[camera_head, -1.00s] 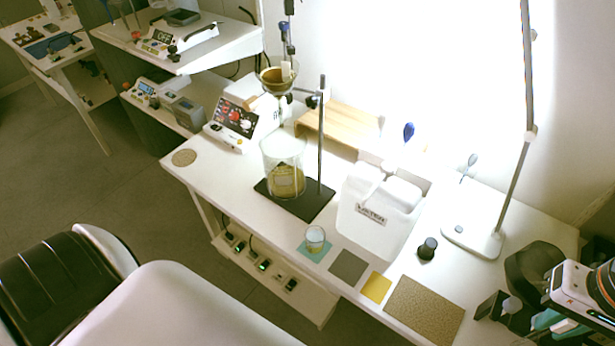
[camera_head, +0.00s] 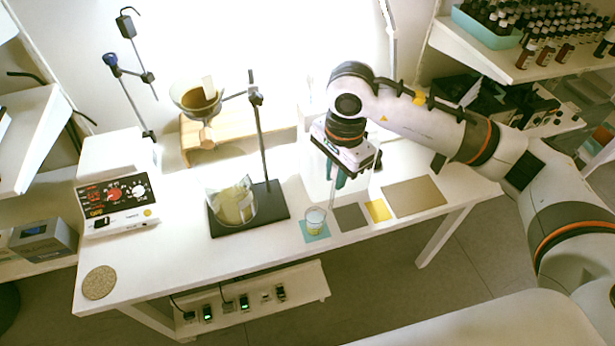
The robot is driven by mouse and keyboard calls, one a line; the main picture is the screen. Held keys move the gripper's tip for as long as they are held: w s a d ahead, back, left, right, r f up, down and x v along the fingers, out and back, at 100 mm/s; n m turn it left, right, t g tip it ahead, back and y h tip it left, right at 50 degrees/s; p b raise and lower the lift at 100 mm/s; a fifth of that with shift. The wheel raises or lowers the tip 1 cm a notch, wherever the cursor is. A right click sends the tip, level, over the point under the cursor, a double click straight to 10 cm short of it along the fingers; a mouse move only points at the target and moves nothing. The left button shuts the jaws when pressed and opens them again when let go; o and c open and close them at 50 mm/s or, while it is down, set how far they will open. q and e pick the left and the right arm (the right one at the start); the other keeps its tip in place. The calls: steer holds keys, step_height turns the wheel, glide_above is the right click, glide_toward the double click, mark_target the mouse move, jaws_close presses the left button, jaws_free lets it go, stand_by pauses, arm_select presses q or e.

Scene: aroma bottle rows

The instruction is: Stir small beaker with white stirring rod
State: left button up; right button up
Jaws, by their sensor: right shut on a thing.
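The small beaker (camera_head: 315,219) is clear, with some pale yellow content low in it. It stands upright on a teal square mat (camera_head: 304,233) near the table's front edge. My right gripper (camera_head: 339,180) points down above the table, just right of and higher than the beaker. It is shut on the white stirring rod (camera_head: 332,193), a thin pale line hanging down beside the teal fingers. The rod's lower end is hard to make out, and I cannot tell whether it reaches the beaker. My left gripper is out of view.
A large beaker (camera_head: 232,203) stands on the black stand base (camera_head: 275,206), with a funnel (camera_head: 197,97) above. A grey mat (camera_head: 350,217), yellow mat (camera_head: 378,210) and brown mat (camera_head: 414,194) lie right of the small beaker. A control box (camera_head: 118,190) is left.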

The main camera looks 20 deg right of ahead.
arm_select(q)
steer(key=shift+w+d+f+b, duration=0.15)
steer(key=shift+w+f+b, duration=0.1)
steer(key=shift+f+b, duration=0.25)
arm_select(e)
steer(key=w+a+f+m, duration=0.1)
steer(key=w+f+m, duration=0.5)
steer(key=m, duration=1.1)
step_height(320, 180, down, 2)
steer(key=shift+w+a+f+m, duration=0.15)
steer(key=shift+w+a+m, duration=0.05)
steer(key=shift+w+m, duration=0.15)
arm_select(q)
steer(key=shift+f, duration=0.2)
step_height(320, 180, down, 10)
steer(key=b, duration=1)
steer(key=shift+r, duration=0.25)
arm_select(e)
step_height(320, 180, down, 11)
steer(key=shift+f, duration=0.1)
